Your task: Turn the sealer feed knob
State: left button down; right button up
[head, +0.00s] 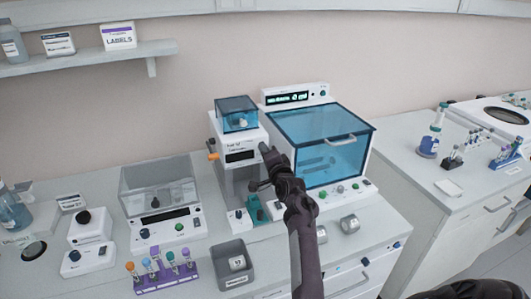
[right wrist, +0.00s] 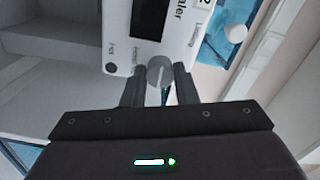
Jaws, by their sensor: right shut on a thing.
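The sealer is a white machine (head: 228,137) with a blue clear-lidded top, at the middle of the bench in the head view. Its labelled front panel (right wrist: 197,50) fills the upper middle of the right wrist view. My right gripper (head: 266,152) is at the right side of this front. In the right wrist view its two dark fingers (right wrist: 160,82) are shut on a round grey knob (right wrist: 159,68) with a pale pointer line. The knob is hidden by my gripper in the head view. My left gripper is not in view.
A larger blue-windowed machine (head: 320,138) stands close on the right of the sealer. An orange knob (head: 213,156) sticks out at the sealer's left. A grey bin (head: 233,262), a purple tube rack (head: 168,281) and metal cylinders (head: 349,224) stand in front.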

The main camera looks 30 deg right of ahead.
dwell(0.3)
jog(key=o, duration=1)
jog(key=p+v, duration=0.5)
jog(key=v, duration=0.3)
jog(key=shift+p, duration=0.4)
jog(key=shift+w, duration=0.1)
